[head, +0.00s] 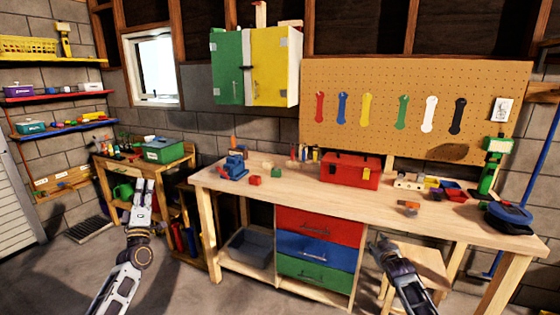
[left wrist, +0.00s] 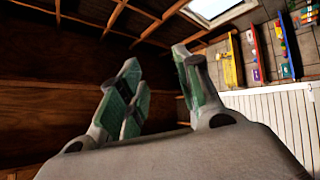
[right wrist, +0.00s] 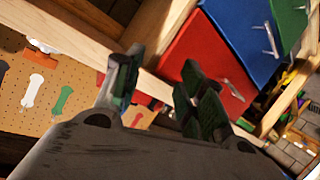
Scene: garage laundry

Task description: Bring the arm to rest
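My left gripper (head: 145,186) is raised in front of the small side bench, its fingers pointing up in the head view. In the left wrist view its fingers (left wrist: 160,85) stand apart with nothing between them. My right gripper (head: 378,245) is in front of the workbench (head: 330,205), low near the drawers and the stool. In the right wrist view its fingers (right wrist: 155,85) are apart and empty. Neither gripper visibly touches anything.
The workbench carries a red toolbox (head: 350,170), a blue vise (head: 234,168) and small blocks. Below are red, blue and green drawers (head: 315,250) and a grey bin (head: 248,248). A wooden stool (head: 418,262) stands close to my right arm. A green box (head: 164,149) sits on the side bench.

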